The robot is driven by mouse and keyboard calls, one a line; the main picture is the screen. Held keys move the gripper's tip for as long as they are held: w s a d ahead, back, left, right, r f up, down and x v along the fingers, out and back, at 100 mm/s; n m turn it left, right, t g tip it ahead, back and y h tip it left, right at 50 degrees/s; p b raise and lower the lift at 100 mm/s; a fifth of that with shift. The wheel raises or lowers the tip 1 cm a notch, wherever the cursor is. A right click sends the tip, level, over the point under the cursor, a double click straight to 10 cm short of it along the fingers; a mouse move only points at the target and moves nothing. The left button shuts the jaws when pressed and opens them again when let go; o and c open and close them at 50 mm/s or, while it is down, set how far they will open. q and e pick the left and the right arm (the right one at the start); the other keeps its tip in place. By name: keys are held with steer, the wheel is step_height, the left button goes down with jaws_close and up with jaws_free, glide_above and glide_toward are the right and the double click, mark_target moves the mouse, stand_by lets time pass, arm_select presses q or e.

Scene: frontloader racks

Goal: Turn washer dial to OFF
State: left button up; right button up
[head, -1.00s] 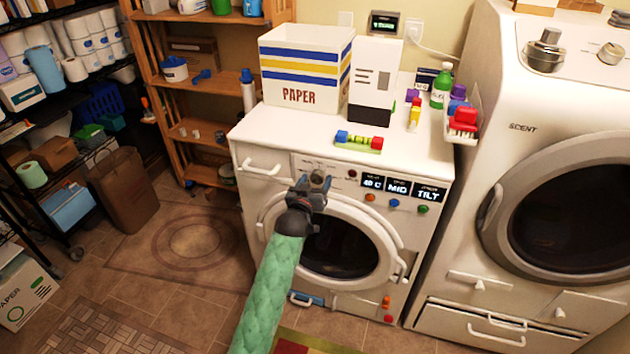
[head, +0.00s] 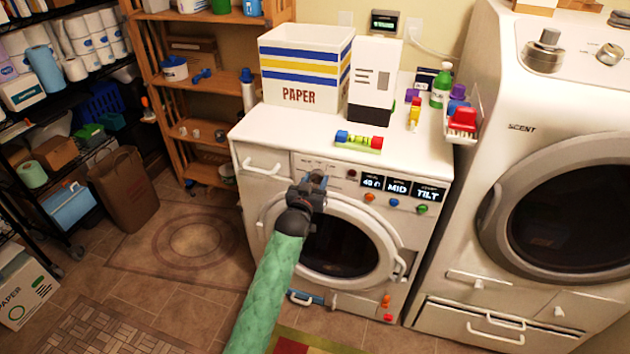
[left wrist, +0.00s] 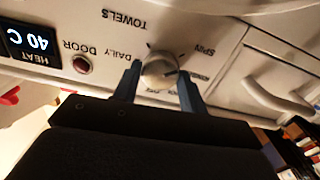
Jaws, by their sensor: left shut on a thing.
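The white washer (head: 250,190) stands in the middle of the head view, its control panel along the top front. My left gripper (head: 317,179) is at the left part of that panel. In the left wrist view, which is upside down, the round silver dial (left wrist: 160,68) sits between the blue fingertips of my left gripper (left wrist: 160,74), one on each side. The gripper is shut on the dial. Labels DAILY, TOWELS and SPIN show around it; others are partly hidden by a finger, and I cannot read OFF. My gripper largely hides the dial in the head view. My right gripper is not in view.
A red DOOR button (left wrist: 82,64) and a HEAT display (left wrist: 34,42) are beside the dial. A drawer handle (head: 262,168) is on its other side. A PAPER box (head: 305,70) and a level (head: 359,141) stand on the washer. A dryer (head: 560,150) is at right.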

arm_select(q)
steer(key=m+p, duration=0.1)
steer(key=m, duration=0.4)
steer(key=shift+r, duration=0.1)
steer(key=shift+m+p, duration=0.35)
steer(key=shift+m, duration=0.35)
steer(key=m, duration=0.3)
steer(key=shift+m+p, duration=0.3)
steer(key=m, duration=0.3)
steer(key=shift+m+p, duration=0.3)
steer(key=m, duration=0.3)
steer(key=shift+m+p, duration=0.3)
steer(key=shift+p, duration=0.05)
steer(key=m+p, duration=0.1)
steer(key=m, duration=0.5)
steer(key=shift+d+m+p, duration=0.1)
steer(key=shift+m+p, duration=0.2)
steer(key=shift+p, duration=0.1)
steer(key=shift+f+m, duration=0.3)
steer(key=shift+m, duration=0.6)
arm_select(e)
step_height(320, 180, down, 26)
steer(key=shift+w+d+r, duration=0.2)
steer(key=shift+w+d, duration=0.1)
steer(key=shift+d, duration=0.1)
